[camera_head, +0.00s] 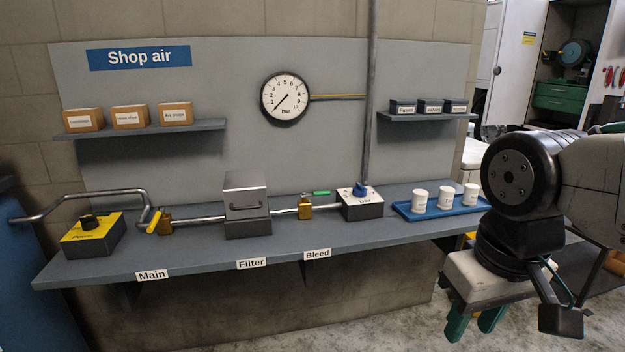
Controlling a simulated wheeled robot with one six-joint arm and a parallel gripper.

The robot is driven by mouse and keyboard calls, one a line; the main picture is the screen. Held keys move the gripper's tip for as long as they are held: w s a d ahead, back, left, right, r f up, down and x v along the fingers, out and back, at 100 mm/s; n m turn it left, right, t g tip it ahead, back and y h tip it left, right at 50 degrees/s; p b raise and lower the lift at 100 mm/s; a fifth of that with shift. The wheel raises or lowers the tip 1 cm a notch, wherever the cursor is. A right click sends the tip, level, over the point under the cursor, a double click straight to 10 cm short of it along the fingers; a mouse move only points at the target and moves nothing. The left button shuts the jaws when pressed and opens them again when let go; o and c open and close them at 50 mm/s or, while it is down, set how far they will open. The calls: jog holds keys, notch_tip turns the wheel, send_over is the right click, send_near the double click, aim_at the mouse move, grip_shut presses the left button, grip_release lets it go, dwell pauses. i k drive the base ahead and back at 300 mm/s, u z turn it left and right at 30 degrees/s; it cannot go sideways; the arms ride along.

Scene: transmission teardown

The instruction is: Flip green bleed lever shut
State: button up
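The green bleed lever (321,193) sits at the top of the small brass valve (305,208) on the pipe, above the "Bleed" label (317,254). It points right, roughly along the pipe. My gripper (475,323) hangs at the lower right, in front of the bench and well apart from the lever. Its two green fingers point down with a small gap between them, and nothing shows in it. Nothing hides the lever.
The grey bench (210,263) carries a filter box (247,210), a box with a blue knob (361,206) close right of the lever, and a blue tray (436,212) with white jars. A yellow lever (154,222) is at "Main". The gauge (285,97) hangs above.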

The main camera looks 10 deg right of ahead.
aim_at(327, 193)
jog(key=z, duration=0.05)
jog(key=i, duration=1.7)
jog(key=u, duration=0.1)
